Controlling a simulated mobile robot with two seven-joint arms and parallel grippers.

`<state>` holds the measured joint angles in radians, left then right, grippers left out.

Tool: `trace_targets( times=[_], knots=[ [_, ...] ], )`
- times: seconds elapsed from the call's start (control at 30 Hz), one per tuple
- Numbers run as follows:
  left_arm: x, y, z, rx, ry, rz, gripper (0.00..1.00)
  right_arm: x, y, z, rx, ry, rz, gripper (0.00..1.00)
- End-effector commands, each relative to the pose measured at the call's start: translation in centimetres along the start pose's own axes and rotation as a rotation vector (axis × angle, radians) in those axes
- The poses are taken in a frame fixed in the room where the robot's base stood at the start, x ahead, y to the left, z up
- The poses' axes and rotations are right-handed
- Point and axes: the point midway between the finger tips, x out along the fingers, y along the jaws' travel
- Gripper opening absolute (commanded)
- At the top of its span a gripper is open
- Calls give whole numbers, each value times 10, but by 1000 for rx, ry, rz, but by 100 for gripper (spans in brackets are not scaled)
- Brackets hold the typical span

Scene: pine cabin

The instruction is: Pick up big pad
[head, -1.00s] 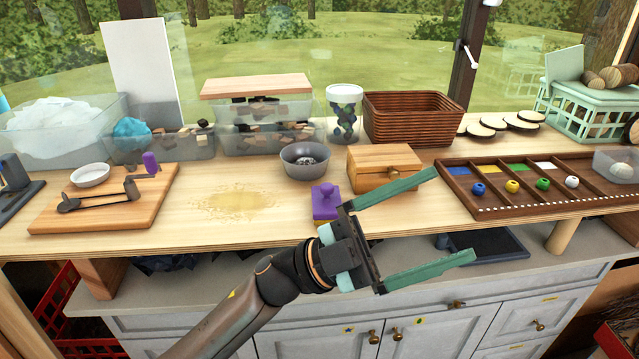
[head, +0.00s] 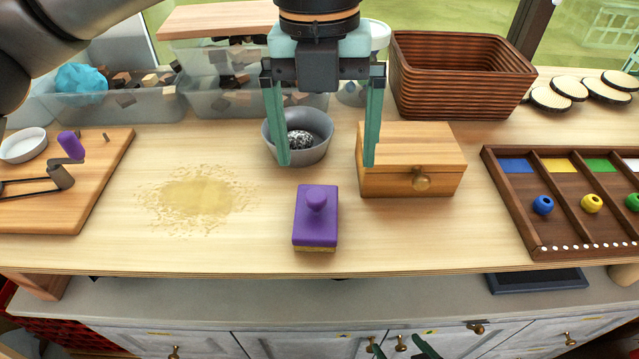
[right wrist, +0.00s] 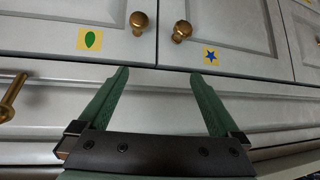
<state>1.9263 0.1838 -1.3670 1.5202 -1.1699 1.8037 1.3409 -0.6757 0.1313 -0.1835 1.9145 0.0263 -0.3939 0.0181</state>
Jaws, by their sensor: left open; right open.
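A purple pad (head: 316,230) with a round knob on top and a tan underside lies flat near the front of the wooden bench. I take it to be the big pad. My left gripper (head: 327,164) reaches in from above, fingers pointing down, open and empty. Its fingertips show behind and above the pad, apart from it. My right gripper (head: 396,346) barely shows at the bottom edge of the head view. In the right wrist view my right gripper (right wrist: 162,75) is open and empty before grey cabinet doors.
A grey bowl (head: 313,155) holding a speckled ball stands behind the left gripper's fingers, and a wooden box (head: 400,183) stands to its right. A sorting tray (head: 520,222) is further right.

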Motion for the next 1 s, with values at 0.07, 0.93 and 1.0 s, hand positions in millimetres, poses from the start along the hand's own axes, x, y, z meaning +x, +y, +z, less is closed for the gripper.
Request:
trace_targets(
  times=[0.07,0.93,1.0],
  knots=[
    [-6,8,4,-26,-33,38,100,0,0,1,0,-1,0,99],
    [104,17,13,-32,-38,51,100,-12,-2,-9,1,-6,-2,99],
    [111,17,14,-32,-39,50,100,-12,-2,-9,1,-6,-2,99]
  ],
)
